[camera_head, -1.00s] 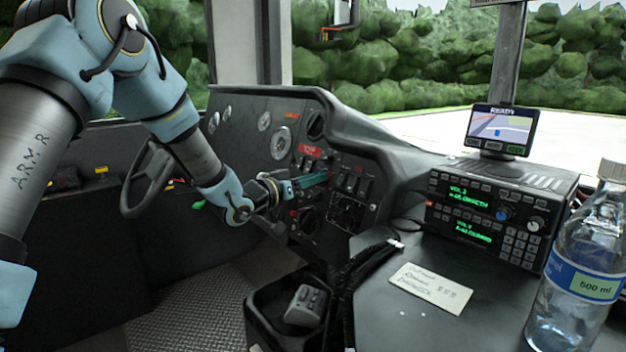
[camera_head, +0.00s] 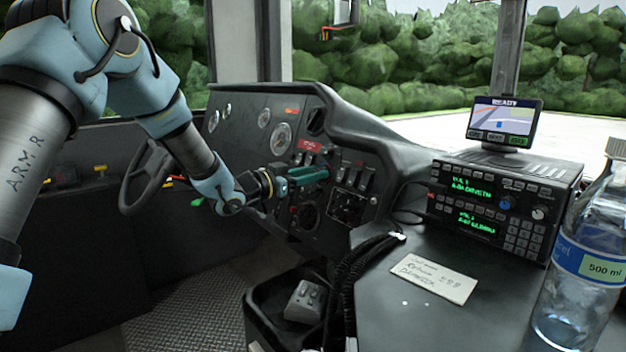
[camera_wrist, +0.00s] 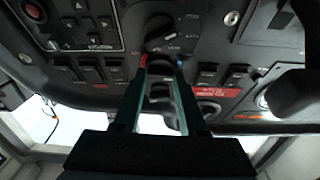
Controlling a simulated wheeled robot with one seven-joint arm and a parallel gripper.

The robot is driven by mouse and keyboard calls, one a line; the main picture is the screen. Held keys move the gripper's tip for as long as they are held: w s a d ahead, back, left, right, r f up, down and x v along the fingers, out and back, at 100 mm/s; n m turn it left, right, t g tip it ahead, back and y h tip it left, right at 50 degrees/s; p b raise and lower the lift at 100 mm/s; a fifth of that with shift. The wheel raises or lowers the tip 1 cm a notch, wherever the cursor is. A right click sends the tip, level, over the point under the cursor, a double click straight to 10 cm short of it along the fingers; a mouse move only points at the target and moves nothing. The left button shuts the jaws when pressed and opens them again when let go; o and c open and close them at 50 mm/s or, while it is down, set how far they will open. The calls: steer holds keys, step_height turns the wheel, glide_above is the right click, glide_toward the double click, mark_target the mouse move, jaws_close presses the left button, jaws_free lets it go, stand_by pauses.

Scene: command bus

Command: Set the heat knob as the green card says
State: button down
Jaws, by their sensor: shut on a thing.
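My gripper (camera_head: 322,173), with long green fingers, reaches to the dark dashboard (camera_head: 290,120). In the wrist view my gripper (camera_wrist: 162,70) has its fingertips around a small dark knob (camera_wrist: 160,67), with a red mark to its left and a blue mark to its right. This looks like the heat knob; its pointer is mostly hidden between the fingers. A handwritten card (camera_head: 432,279) lies on the side console; it looks cream, and its writing is too small to read. I see no clearly green card.
A larger black knob (camera_wrist: 160,35) and rows of rocker switches (camera_wrist: 90,73) sit close around the fingers. On the right stand a radio unit (camera_head: 490,210), a small screen (camera_head: 503,122) and a water bottle (camera_head: 585,265).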

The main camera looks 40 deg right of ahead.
steer(key=m+g, duration=0.1)
steer(key=m, duration=0.2)
steer(key=m+g+y+b, duration=0.1)
steer(key=m, duration=0.3)
steer(key=shift+w+g, duration=0.15)
steer(key=shift+g, duration=0.15)
steer(key=m+g+y, duration=0.1)
steer(key=m, duration=0.2)
steer(key=m+y, duration=0.1)
steer(key=m, duration=0.3)
steer(key=shift+r+m+g, duration=0.15)
steer(key=shift+m+g, duration=0.15)
steer(key=shift+g, duration=0.1)
steer(key=m+y, duration=0.1)
steer(key=m, duration=0.2)
steer(key=m+y, duration=0.1)
steer(key=m, duration=0.2)
steer(key=shift+d+r+y, duration=0.1)
steer(key=shift+y, duration=0.2)
steer(key=m, duration=0.2)
steer(key=m+t+y, duration=0.1)
steer(key=m, duration=0.2)
steer(key=shift+y, duration=0.3)
steer(key=shift+c, duration=2.3)
jaws_free()
steer(key=shift+r, duration=0.1)
